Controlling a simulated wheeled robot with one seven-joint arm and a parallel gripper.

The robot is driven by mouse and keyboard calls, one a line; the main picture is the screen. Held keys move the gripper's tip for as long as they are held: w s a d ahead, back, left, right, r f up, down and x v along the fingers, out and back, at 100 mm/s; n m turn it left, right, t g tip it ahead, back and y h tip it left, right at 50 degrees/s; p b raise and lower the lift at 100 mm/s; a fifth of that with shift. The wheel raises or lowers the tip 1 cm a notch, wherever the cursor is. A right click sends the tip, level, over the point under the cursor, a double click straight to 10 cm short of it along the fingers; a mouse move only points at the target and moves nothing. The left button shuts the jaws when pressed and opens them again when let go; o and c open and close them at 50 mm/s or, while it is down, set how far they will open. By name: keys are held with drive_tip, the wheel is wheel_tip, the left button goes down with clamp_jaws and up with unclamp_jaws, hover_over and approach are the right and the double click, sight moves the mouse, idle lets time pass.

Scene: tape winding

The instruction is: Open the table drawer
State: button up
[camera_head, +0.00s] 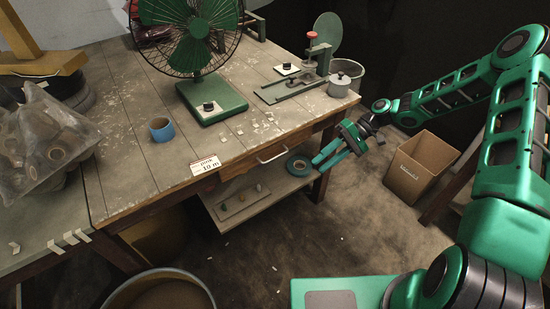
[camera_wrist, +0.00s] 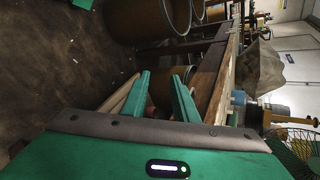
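The wooden table (camera_head: 135,164) has a drawer front (camera_head: 238,166) under its right front edge, with a pale bar handle (camera_head: 272,154). The drawer looks closed. My green gripper (camera_head: 316,163) is to the right of the handle, apart from it, by the table's right front leg. Its two fingers are spread with nothing between them. In the wrist view, the open fingers (camera_wrist: 160,76) point along the table's brown front side (camera_wrist: 212,72). I cannot make out the handle in that view.
A lower shelf (camera_head: 232,208) under the drawer holds small items; a teal tape roll (camera_head: 299,165) lies near my gripper. A cardboard box (camera_head: 420,165) stands on the floor at right, a round bin (camera_head: 130,290) at front left. Floor before the drawer is mostly clear.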

sight(275, 158)
drive_tip(key=w+a+f+t+y, duration=0.1)
drive_tip(key=w+a+f+y, duration=0.1)
drive_tip(key=w+a+y, duration=0.4)
drive_tip(key=shift+m, duration=0.3)
drive_tip(key=x, duration=1)
drive_tip(key=shift+w+a+r, duration=0.25)
drive_tip(key=shift+w, duration=0.05)
clamp_jaws()
drive_tip(key=shift+f, duration=0.15)
idle(0.7)
